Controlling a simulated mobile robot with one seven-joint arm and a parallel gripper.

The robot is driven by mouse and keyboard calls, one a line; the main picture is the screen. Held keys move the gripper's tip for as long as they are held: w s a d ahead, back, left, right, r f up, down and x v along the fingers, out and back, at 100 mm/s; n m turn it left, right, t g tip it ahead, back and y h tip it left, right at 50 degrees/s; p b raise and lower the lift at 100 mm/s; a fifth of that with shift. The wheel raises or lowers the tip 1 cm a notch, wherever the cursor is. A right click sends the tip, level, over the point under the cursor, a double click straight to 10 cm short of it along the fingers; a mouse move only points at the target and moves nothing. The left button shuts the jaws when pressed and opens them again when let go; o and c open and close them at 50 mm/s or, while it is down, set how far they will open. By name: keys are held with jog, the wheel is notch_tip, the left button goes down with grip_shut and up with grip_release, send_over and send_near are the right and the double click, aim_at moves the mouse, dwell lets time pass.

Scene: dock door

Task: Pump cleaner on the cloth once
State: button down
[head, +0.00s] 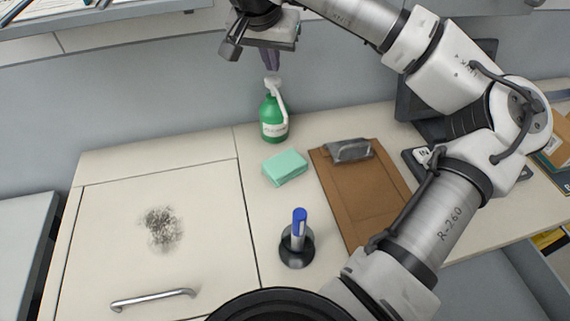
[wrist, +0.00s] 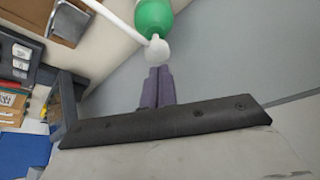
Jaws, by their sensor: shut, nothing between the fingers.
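A green pump bottle (head: 273,122) with a white pump head (head: 273,84) and a white label stands upright near the back edge of the desk. A folded mint-green cloth (head: 285,168) lies just in front of it. My gripper (head: 272,66) is shut and empty, pointing down just above the pump head. In the wrist view, the closed fingertips (wrist: 157,72) are close to the white pump head (wrist: 157,49), with the green bottle (wrist: 154,14) beyond it. I cannot tell whether they touch.
A brown clipboard (head: 365,200) lies right of the cloth. A blue-capped marker (head: 299,223) stands in a dark round holder (head: 296,248) in front. A cream panel with a dark smudge (head: 162,228) and a metal handle (head: 153,299) is at left.

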jog(key=shift+r, duration=0.1)
jog(key=shift+r+p, duration=2.1)
jog(key=shift+r, duration=0.8)
